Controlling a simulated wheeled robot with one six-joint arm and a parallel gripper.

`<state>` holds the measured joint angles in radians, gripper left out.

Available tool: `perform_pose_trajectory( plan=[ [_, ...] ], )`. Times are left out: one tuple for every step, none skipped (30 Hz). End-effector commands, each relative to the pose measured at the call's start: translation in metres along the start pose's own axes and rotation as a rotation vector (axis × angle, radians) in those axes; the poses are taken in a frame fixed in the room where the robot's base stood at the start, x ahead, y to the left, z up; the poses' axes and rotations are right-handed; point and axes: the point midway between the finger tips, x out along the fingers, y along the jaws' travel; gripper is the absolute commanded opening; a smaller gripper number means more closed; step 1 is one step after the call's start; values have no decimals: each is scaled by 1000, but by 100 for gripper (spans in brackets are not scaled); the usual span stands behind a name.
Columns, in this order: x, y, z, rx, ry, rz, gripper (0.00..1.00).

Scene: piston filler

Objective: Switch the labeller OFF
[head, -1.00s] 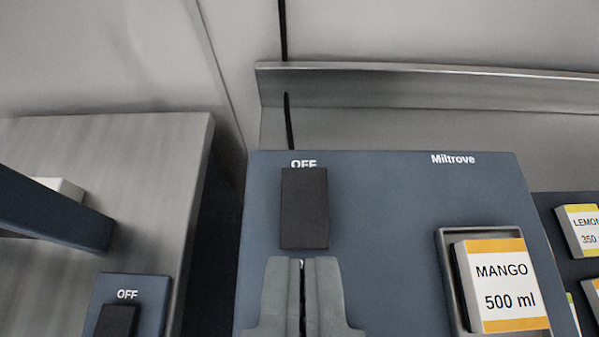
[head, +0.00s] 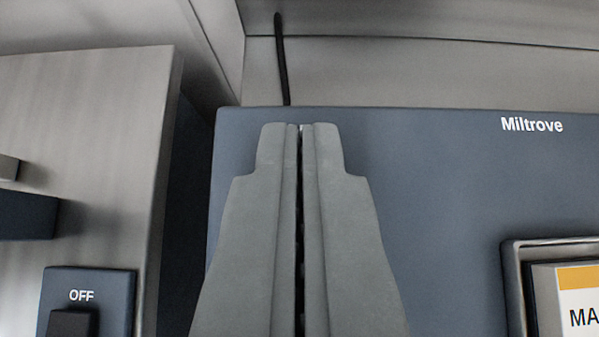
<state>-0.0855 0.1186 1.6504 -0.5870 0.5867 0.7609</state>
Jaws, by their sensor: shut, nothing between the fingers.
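A blue panel (head: 440,190) marked "Miltrove" fills the right and middle of the view. My gripper (head: 300,130) is shut and empty, with its fingers pointing up the picture over the left part of this panel. It covers the panel's dark switch and its OFF lettering, so the switch's position cannot be seen. I cannot tell whether the fingertips touch the switch. A smaller blue plate (head: 118,300) at lower left has its own OFF word and a dark switch (head: 72,323), cut by the bottom edge.
A card holder (head: 514,290) with a white and orange card (head: 578,310) sits at lower right, partly cut off. A steel cabinet (head: 90,150) stands at left, with a dark blue bar (head: 25,216) before it. A black cable (head: 281,65) runs down the back wall.

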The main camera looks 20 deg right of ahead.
Motion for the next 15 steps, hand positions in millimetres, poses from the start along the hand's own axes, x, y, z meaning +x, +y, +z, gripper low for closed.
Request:
perform_pose_trajectory(
  plan=[
    [6, 0, 7, -2, -2, 1, 0],
    [9, 0, 10, -2, -2, 1, 0],
    [12, 0, 13, -1, -1, 0, 0],
    [15, 0, 16, -1, -1, 0, 0],
    [17, 0, 18, -2, -1, 0, 0],
    [20, 0, 21, -2, -1, 1, 0],
    [21, 0, 23, -2, -1, 1, 0],
    [22, 0, 24, -1, -1, 1, 0],
    [24, 0, 25, 0, 0, 0, 0],
    [25, 0, 26, 0, 0, 0, 0],
    [25, 0, 27, 0, 0, -1, 0],
    [26, 0, 27, 0, 1, -1, 0],
    [26, 0, 28, 0, 1, -1, 0],
    [26, 0, 28, 0, 1, -1, 0],
    [27, 0, 28, 0, 1, -1, 0]
  ],
)
